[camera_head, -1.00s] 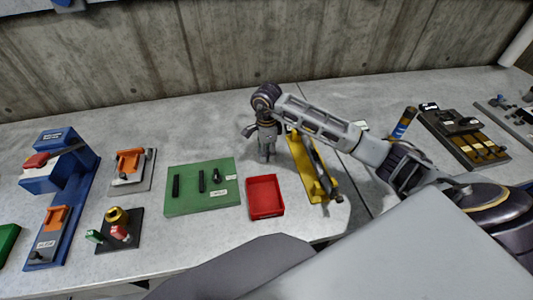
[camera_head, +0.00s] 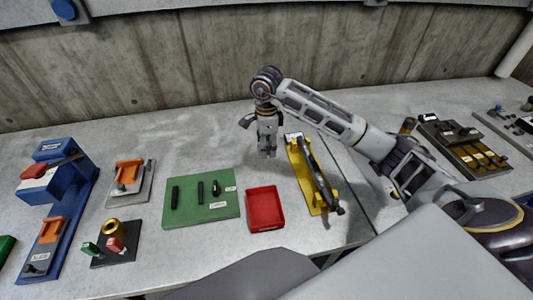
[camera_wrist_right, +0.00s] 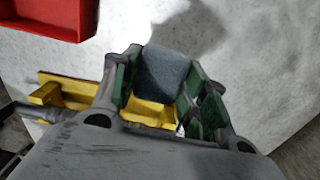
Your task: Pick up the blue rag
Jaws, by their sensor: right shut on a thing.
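The blue rag (camera_wrist_right: 163,72) shows in the right wrist view as a small grey-blue cloth piece between the two green-padded fingers of my right gripper (camera_wrist_right: 160,85). The gripper is shut on it. In the head view my right gripper (camera_head: 267,150) points down over the grey bench, behind the red tray and left of the yellow rack. The rag cannot be made out there. How high the gripper is above the bench is hard to tell. My left gripper is not in view.
The red tray (camera_head: 265,209) and the yellow rack (camera_head: 310,178) with a dark tool stand in front of the gripper. A green board (camera_head: 202,205) is further left, and blue and orange fixtures stand at the far left. Bare bench lies behind, up to the concrete wall.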

